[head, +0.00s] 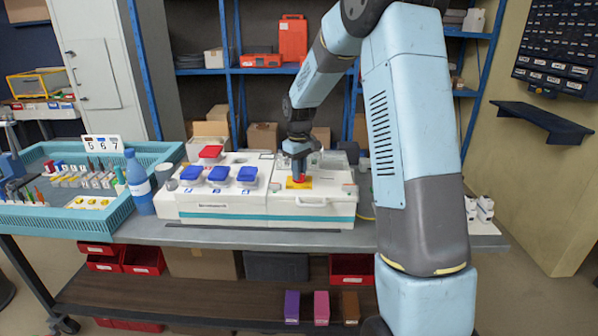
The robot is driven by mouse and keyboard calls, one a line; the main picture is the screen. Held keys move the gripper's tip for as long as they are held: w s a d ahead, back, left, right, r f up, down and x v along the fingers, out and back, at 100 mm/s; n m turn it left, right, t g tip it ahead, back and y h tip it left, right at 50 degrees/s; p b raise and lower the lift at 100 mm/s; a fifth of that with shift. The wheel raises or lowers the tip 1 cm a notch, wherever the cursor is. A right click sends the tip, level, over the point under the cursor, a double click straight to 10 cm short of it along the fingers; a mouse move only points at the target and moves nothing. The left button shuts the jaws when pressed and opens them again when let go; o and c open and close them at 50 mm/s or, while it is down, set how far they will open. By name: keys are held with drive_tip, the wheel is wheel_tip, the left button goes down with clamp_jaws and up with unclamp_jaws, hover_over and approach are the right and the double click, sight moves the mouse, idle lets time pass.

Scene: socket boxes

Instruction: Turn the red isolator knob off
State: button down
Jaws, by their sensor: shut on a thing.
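The red isolator knob (299,178) sits on a yellow plate (293,185) on top of the right half of the white socket box (321,203). Only a small part of the knob shows under my fingers, and I cannot tell which way it is turned. My gripper (299,171) points down from above and is shut on the knob. A white handle (311,203) is on the box front below the yellow plate.
Blue socket covers (218,173) and a red one (210,152) are on the left half of the box. A blue bottle (138,182) stands left of the box, beside a teal tray (95,223) of small parts. White sockets (485,208) lie at the right end of the bench.

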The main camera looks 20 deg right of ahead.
drive_tip(key=shift+d, duration=0.1)
drive_tip(key=c, duration=1.1)
unclamp_jaws()
drive_tip(key=shift+c, duration=0.2)
drive_tip(key=shift+r, duration=0.1)
wheel_tip(320, 180, up, 14)
drive_tip(key=shift+f, duration=0.25)
drive_tip(key=s+r+m+t, duration=0.15)
drive_tip(key=s+r, duration=0.25)
drive_tip(key=s, duration=0.6)
drive_tip(key=s+r+m+t, duration=0.15)
drive_tip(key=s+r, duration=0.35)
drive_tip(key=s, duration=0.5)
drive_tip(key=s+f+m+t, duration=0.1)
drive_tip(key=s+f, duration=0.1)
drive_tip(key=s, duration=0.6)
drive_tip(key=s+f+m+t, duration=0.1)
drive_tip(key=s, duration=0.8)
drive_tip(key=shift+s+f+m+t, duration=0.15)
drive_tip(key=shift+f+m+t, duration=0.15)
drive_tip(key=shift+f, duration=0.05)
